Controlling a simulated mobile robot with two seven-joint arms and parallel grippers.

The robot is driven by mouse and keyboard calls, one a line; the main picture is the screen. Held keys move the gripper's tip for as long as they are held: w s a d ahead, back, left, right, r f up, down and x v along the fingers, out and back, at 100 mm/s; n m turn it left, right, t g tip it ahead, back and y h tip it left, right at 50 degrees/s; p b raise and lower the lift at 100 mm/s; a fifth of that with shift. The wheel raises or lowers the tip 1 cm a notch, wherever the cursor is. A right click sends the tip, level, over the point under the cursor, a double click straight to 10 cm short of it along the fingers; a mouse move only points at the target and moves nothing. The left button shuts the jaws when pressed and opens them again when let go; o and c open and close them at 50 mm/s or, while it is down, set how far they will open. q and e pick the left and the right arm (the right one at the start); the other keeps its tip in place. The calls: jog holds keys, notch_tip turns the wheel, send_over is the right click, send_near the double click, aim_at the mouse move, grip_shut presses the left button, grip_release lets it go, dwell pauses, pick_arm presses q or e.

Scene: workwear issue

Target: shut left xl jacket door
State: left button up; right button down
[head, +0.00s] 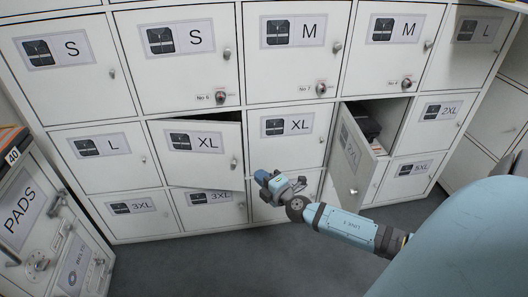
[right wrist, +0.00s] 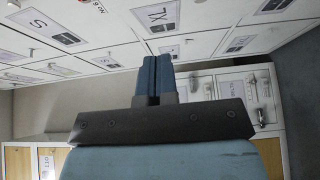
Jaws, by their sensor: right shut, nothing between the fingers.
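The left XL jacket door (head: 205,168) is white with a jacket-picture label and a small knob near its right edge. It stands ajar, its right edge swung out from the locker front, with a dark gap along its top. My right gripper (head: 262,177) is shut and empty, just right of that door's free edge in the picture, in front of the locker. I cannot tell the depth between them; no contact shows. In the right wrist view its closed blue fingers (right wrist: 155,78) point at the locker front. My left gripper is not in view.
The neighbouring XL door (head: 287,150) looks closed. Further right, another door (head: 350,160) stands wide open, with dark contents (head: 362,122) inside its compartment. A PADS cabinet (head: 30,225) stands at the lower left. Grey floor (head: 230,265) is clear in front of the lockers.

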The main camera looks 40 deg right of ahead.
send_near(238, 147)
jog(key=w+a, duration=0.3)
jog(key=w+d, duration=0.1)
jog(key=w+d+b, duration=0.1)
jog(key=w, duration=0.1)
jog(key=shift+d+f, duration=0.1)
jog(key=shift+d, duration=0.1)
jog(key=shift+w+d, duration=0.2)
jog(key=shift+d, duration=0.1)
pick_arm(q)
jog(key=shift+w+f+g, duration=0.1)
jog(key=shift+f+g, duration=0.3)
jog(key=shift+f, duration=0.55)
